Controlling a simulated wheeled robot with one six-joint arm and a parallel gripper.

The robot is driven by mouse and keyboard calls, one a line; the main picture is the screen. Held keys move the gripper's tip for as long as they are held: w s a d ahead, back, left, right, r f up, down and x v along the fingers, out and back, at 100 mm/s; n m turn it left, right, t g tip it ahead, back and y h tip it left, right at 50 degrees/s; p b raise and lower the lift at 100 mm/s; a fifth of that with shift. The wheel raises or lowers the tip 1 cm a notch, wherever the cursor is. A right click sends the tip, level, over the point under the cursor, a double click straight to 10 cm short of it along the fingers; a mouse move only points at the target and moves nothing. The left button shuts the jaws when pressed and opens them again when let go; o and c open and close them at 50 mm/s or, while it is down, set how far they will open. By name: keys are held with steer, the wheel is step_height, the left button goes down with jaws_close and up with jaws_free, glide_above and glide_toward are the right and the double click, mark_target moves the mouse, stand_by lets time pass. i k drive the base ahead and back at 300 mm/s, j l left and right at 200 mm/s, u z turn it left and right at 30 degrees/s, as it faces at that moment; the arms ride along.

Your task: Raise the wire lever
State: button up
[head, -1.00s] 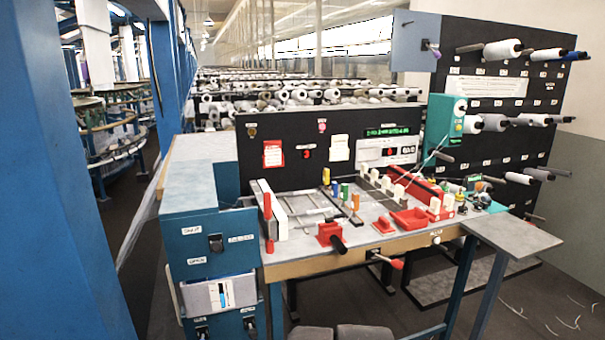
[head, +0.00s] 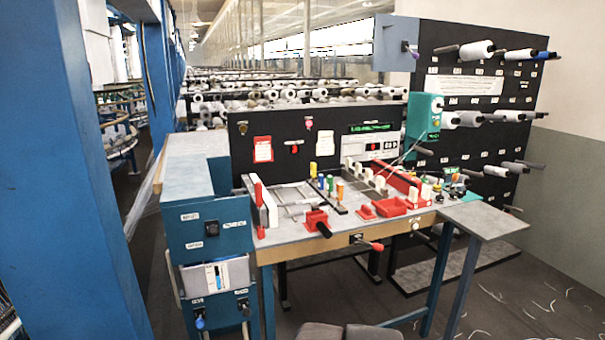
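No lever can be read as the wire lever, as the labels are too small. Several candidates show on the workbench (head: 290,246) in the head view. A red-handled lever (head: 368,243) sticks out from the bench's front edge, right of centre, its handle pointing right. A red block with a black handle (head: 318,222) sits on the bench top near the front edge, the handle slanting down toward me. An upright red piece (head: 259,210) stands beside a white bar at the bench's left. My gripper is not in view.
A blue pillar (head: 50,170) fills the left side. A teal cabinet (head: 210,245) stands at the bench's left end. A black panel of yarn spools (head: 470,120) rises at the back right. A grey side shelf (head: 480,219) juts out at right. Floor is open at lower right.

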mark_target(379, 248)
steer(key=i, duration=0.1)
steer(key=i+l, duration=0.8)
steer(key=i, duration=0.2)
